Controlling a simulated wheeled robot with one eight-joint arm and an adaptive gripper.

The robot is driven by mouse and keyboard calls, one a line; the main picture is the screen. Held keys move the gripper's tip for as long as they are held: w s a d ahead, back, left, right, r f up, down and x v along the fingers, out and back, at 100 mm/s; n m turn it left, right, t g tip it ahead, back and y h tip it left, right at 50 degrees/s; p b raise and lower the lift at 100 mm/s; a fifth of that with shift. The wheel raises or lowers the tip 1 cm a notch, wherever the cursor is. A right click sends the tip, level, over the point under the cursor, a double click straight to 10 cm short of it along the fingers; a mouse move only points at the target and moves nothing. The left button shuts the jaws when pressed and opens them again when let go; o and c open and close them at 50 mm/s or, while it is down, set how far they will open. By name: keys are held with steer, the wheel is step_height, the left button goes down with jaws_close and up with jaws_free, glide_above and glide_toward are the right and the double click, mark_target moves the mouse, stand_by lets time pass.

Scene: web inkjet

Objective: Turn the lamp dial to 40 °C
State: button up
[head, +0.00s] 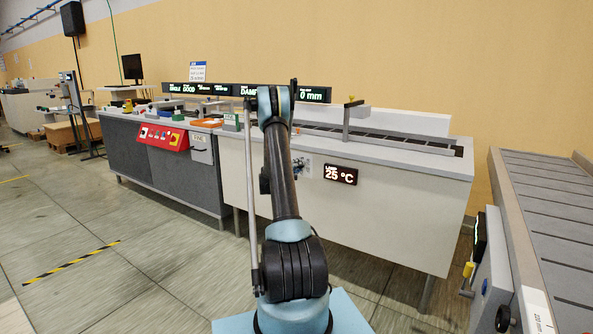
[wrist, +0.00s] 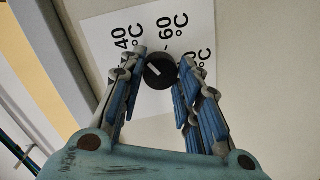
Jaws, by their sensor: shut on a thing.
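The lamp dial (wrist: 160,71) is a round black knob with a white pointer line, on a white label plate (wrist: 98,35) in the wrist view. The plate reads "40 °C", "60 °C" and a third marking partly hidden by a finger. The pointer line slants toward the picture's upper left, on the "40 °C" side. My gripper (wrist: 157,82) has its blue-padded fingers on both sides of the knob and is shut on it. The lamp display (head: 341,174) reads 25 °C.
The dial is on the front of a pale machine cabinet (head: 390,220). A red control panel (head: 163,137) is on the darker cabinet to the left. A grey slatted conveyor (head: 555,210) stands at the right. Open floor (head: 120,220) lies at the left.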

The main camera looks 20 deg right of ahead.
steer(key=shift+s+d+f, duration=0.1)
steer(key=shift+s+d, duration=0.05)
steer(key=shift+d, duration=0.15)
steer(key=o, duration=1.1)
steer(key=shift+f, duration=0.1)
steer(key=shift+a, duration=0.1)
steer(key=shift+a, duration=0.1)
steer(key=v, duration=1.1)
steer(key=shift+s+a, duration=0.1)
steer(key=shift+a, duration=0.25)
